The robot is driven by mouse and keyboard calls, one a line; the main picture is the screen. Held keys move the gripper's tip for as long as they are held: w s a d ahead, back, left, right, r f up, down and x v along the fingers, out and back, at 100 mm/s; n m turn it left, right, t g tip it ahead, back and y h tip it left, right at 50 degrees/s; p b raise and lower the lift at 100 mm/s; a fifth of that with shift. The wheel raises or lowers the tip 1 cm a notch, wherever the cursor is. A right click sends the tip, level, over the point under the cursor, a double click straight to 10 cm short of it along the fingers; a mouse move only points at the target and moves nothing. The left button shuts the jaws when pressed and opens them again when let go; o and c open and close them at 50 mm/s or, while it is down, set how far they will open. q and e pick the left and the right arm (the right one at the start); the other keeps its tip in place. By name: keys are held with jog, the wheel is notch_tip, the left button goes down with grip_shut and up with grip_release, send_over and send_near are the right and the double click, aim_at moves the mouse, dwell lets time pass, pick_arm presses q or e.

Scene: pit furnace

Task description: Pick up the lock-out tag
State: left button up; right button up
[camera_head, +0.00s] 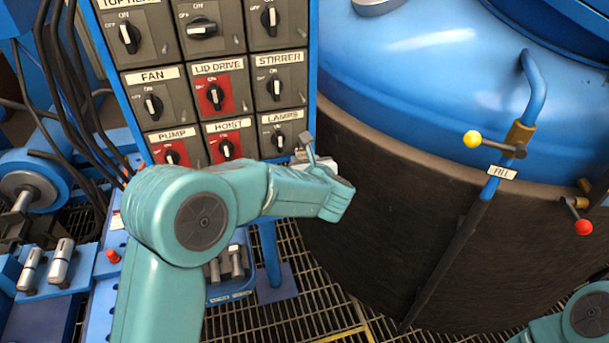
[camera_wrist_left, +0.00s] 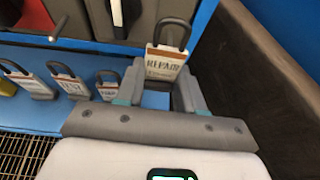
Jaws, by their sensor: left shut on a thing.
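The lock-out tag is a padlock-shaped piece (camera_wrist_left: 166,63) with a dark shackle and a white label reading REPAIR, in the left wrist view. My left gripper (camera_wrist_left: 160,78) is shut on it, with a finger on either side. The tag stands roughly upright with its shackle up, in front of the grey switch panel. In the head view my left gripper (camera_head: 312,153) is at the lower right corner of the panel, mostly hidden by my own wrist. My right gripper is out of the picture.
Several other labelled padlocks, such as one marked TEST (camera_wrist_left: 70,82), hang left of the gripper on a blue strip. The switch panel (camera_head: 205,75) stands behind. A large blue and dark vessel (camera_head: 400,200) is close on the right. Grating (camera_head: 310,290) lies below.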

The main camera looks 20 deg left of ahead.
pick_arm(q)
notch_tip(320, 180, up, 21)
jog(key=p, duration=0.4)
jog(key=shift+r, duration=0.15)
